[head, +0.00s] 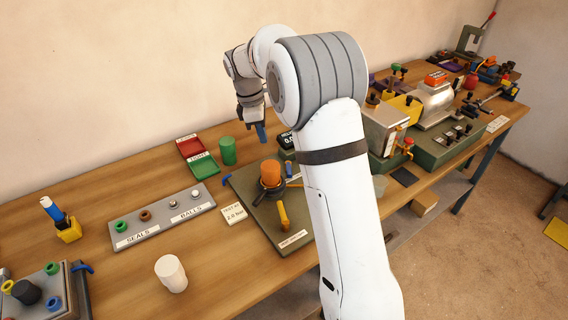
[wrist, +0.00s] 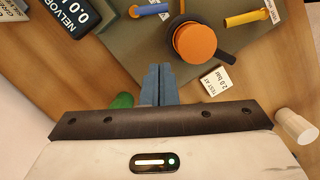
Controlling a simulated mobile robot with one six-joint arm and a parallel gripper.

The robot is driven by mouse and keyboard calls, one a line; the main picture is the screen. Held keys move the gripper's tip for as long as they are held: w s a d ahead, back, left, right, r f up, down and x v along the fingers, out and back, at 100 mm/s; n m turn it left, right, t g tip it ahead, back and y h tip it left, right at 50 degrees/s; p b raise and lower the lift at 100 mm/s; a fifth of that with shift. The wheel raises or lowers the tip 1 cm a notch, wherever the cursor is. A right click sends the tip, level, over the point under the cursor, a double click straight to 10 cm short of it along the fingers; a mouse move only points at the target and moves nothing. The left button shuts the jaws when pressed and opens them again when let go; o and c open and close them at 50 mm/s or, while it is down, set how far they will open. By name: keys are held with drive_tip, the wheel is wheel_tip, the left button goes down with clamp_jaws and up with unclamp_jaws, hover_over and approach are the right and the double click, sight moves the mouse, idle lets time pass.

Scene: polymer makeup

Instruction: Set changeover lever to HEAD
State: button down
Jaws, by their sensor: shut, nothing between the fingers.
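I cannot tell for sure which part is the changeover lever; no HEAD mark is readable. A green plate (head: 252,204) on the bench carries an orange knob (head: 270,173) with a dark arm, and a yellow handle (head: 283,216). In the wrist view the orange knob (wrist: 196,43), the yellow handle (wrist: 248,17) and a blue handle (wrist: 150,10) show beyond my fingers. My gripper (head: 262,134) is shut and empty, above the bench behind the plate. Its blue fingers also show in the wrist view (wrist: 158,72). My arm hides part of the bench.
A green cylinder (head: 228,151) stands near red and green trays (head: 203,167). A dark display (wrist: 66,14) stands by the plate. A grey SEALS and BALLS rack (head: 162,220) and white cylinder (head: 171,274) are left. Several machines (head: 440,138) crowd the right.

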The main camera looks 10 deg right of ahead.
drive_tip(key=shift+w+a+f, duration=0.1)
drive_tip(key=shift+w+f, duration=0.15)
drive_tip(key=p, duration=0.1)
approach(289, 172)
drive_tip(key=a+f, duration=0.1)
drive_tip(key=w+a+f, duration=0.1)
drive_tip(key=f, duration=0.1)
drive_tip(key=a+f, duration=0.2)
drive_tip(key=shift+w, duration=0.4)
drive_tip(key=d+f, duration=0.1)
drive_tip(key=d+p, duration=0.1)
drive_tip(key=shift+s+d+f, duration=0.2)
drive_tip(key=shift+d+f, duration=0.15)
drive_tip(key=shift+d, duration=0.05)
drive_tip(key=shift+d+f, duration=0.3)
drive_tip(key=shift+d, duration=0.1)
